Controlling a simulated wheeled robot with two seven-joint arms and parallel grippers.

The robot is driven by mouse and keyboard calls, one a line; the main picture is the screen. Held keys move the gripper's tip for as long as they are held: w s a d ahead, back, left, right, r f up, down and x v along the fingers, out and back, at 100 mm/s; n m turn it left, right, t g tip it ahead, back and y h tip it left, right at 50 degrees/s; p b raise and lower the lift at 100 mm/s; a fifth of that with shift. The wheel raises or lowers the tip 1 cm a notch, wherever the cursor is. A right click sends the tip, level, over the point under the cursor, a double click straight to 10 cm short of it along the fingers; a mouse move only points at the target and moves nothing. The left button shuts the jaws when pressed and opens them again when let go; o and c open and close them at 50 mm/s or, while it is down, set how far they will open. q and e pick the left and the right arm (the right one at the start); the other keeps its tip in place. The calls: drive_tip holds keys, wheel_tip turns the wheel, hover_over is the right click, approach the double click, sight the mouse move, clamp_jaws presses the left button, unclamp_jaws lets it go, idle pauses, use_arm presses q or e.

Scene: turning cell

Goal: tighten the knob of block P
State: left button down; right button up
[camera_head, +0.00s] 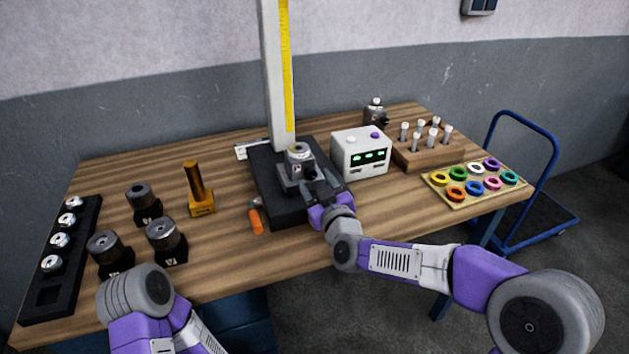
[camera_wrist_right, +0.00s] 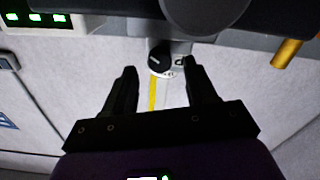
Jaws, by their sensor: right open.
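My right gripper (camera_head: 317,186) is at the front right side of the block. In the right wrist view its fingers (camera_wrist_right: 160,68) are open, one on each side of the knob, with gaps between. I cannot see the knob in the head view. Only part of my left arm shows, at the bottom left.
A white box with green lights (camera_head: 360,154) stands right of the base plate. A tall column (camera_head: 273,75) rises behind. An orange-handled tool (camera_head: 256,219), a brass piece (camera_head: 201,203) and several dark cylinders (camera_head: 165,238) are left. A ring board (camera_head: 476,198) lies right.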

drive_tip(key=shift+x, duration=0.9)
drive_tip(key=shift+c, duration=0.2)
drive_tip(key=c, duration=1)
clamp_jaws()
drive_tip(key=shift+m, duration=0.3)
drive_tip(key=shift+d+m, duration=0.1)
drive_tip(key=shift+m, duration=3.1)
